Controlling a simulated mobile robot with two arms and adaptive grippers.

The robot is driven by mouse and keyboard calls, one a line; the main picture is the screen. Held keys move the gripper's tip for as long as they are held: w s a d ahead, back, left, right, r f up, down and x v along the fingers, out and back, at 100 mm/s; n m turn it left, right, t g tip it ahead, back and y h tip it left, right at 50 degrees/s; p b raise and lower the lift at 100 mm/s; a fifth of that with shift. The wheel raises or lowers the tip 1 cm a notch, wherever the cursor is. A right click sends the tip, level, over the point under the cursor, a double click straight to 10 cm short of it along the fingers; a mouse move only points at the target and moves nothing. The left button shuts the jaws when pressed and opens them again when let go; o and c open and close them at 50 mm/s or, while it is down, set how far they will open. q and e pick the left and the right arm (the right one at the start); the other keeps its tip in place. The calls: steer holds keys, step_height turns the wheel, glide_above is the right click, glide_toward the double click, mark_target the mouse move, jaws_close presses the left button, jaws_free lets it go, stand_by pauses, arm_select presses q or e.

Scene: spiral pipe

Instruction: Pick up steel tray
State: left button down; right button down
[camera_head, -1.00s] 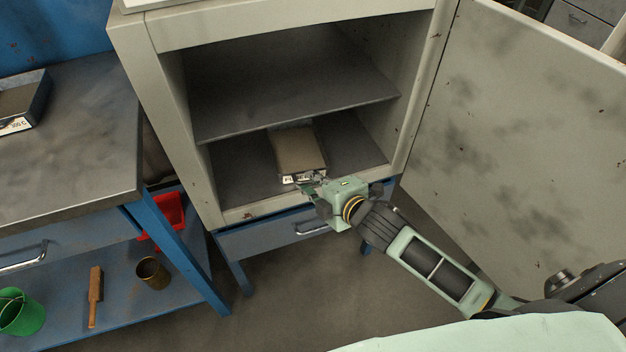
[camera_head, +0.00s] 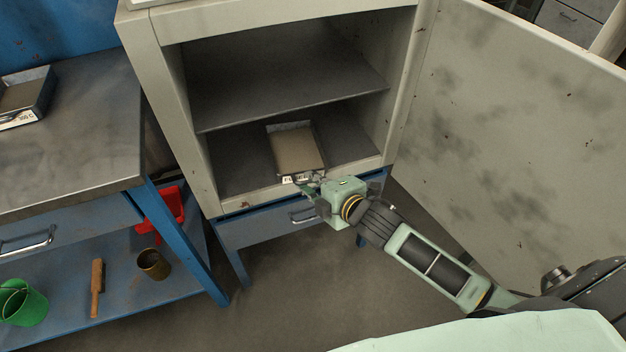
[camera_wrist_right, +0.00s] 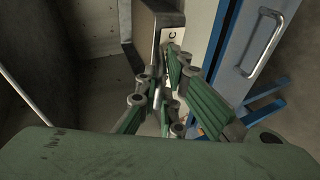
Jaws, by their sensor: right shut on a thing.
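The steel tray (camera_head: 296,148) is a shallow rectangular tray with a white label on its front edge. It is in the lower compartment of the open cabinet, its front end at the cabinet's front edge. My right gripper (camera_head: 311,182) is shut on the tray's near wall, by the label. In the right wrist view the tray (camera_wrist_right: 148,30) shows at the top, with the gripper fingers (camera_wrist_right: 165,95) closed at its wall. I cannot tell whether the tray is lifted off the cabinet floor. My left gripper is not in view.
The cabinet door (camera_head: 500,140) stands open at the right. A shelf (camera_head: 290,95) lies above the tray. A workbench (camera_head: 80,130) at the left holds another labelled tray (camera_head: 28,98). A drawer (camera_head: 270,226) sits below the cabinet. The floor in front is clear.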

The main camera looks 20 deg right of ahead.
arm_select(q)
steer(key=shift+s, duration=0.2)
arm_select(e)
steer(key=shift+f, duration=0.15)
steer(key=c, duration=1.8)
jaws_free()
